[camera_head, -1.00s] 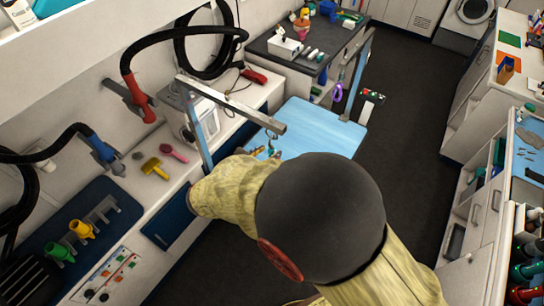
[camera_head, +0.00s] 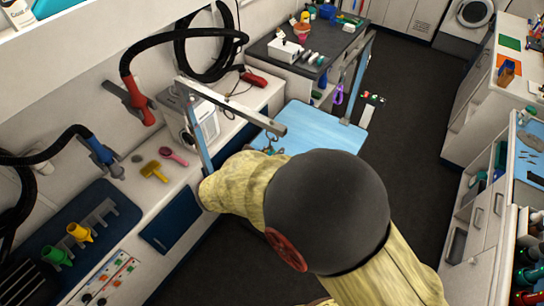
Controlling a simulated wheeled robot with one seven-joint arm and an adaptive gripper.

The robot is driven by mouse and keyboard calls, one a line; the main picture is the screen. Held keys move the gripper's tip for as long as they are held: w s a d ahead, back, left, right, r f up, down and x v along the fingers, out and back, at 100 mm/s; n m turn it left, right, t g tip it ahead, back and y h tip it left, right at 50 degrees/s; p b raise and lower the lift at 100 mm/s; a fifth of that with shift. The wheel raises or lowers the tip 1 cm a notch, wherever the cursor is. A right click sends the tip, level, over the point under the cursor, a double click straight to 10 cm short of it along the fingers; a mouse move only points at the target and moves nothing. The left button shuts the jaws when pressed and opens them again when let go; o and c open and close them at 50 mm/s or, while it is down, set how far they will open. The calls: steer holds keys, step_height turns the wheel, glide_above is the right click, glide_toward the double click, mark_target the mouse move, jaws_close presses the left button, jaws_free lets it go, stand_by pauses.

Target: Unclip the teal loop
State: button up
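A small patch of teal (camera_head: 272,151), possibly the teal loop, shows at the left side of the blue grooming table (camera_head: 318,126), just under the end of a metal overhead bar (camera_head: 235,107). A small dark hook or clip hangs from that bar end beside it. The patch is too small to tell its shape or whether it is clipped. My arm, in a tan sleeve with a dark round joint, covers the near part of the table. My gripper is hidden behind it, so its fingers and anything in them cannot be seen.
A purple loop (camera_head: 338,94) hangs at the table's far post. A left counter holds a yellow brush (camera_head: 153,172), a pink tool (camera_head: 173,156) and a grey dryer box (camera_head: 193,117). Black hoses hang above it. Dark floor (camera_head: 415,125) is clear to the right.

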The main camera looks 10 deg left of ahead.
jaws_close()
steer(key=shift+r, duration=0.15)
steer(key=shift+r+p, duration=0.35)
steer(key=shift+r+p, duration=0.3)
steer(key=shift+r, duration=0.15)
steer(key=shift+s+a, duration=0.1)
stand_by(0.3)
steer(key=shift+s+a, duration=0.25)
steer(key=shift+s, duration=0.4)
steer(key=shift+s+a, duration=0.3)
steer(key=shift+s, duration=0.4)
steer(key=shift+s+a, duration=0.25)
steer(key=shift+s, duration=0.4)
